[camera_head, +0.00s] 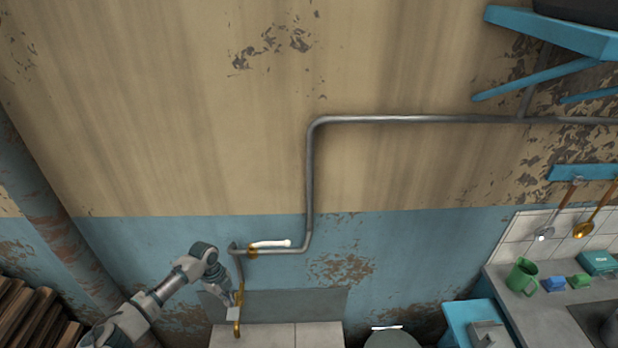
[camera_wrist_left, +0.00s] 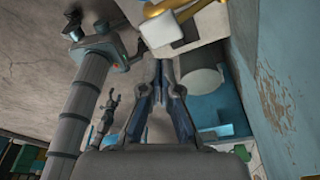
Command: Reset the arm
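My left arm comes in from the lower left in the head view, and its gripper (camera_head: 231,300) is close to the wall, beside a yellow pipe end (camera_head: 237,328). In the left wrist view its two fingers (camera_wrist_left: 162,66) converge until the tips meet, with nothing visible held between them. A white block (camera_wrist_left: 160,29) and a yellow part (camera_wrist_left: 165,8) lie just beyond the tips. My right gripper (camera_wrist_left: 109,98) shows small in the left wrist view, with its fingers apart and empty; it is not in the head view.
A grey pipe (camera_head: 310,185) runs along the wall, with a white-and-yellow piece (camera_head: 268,244) at its lower bend. Stacked brown boards (camera_head: 25,318) are at lower left. A blue shelf (camera_head: 555,32) hangs upper right.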

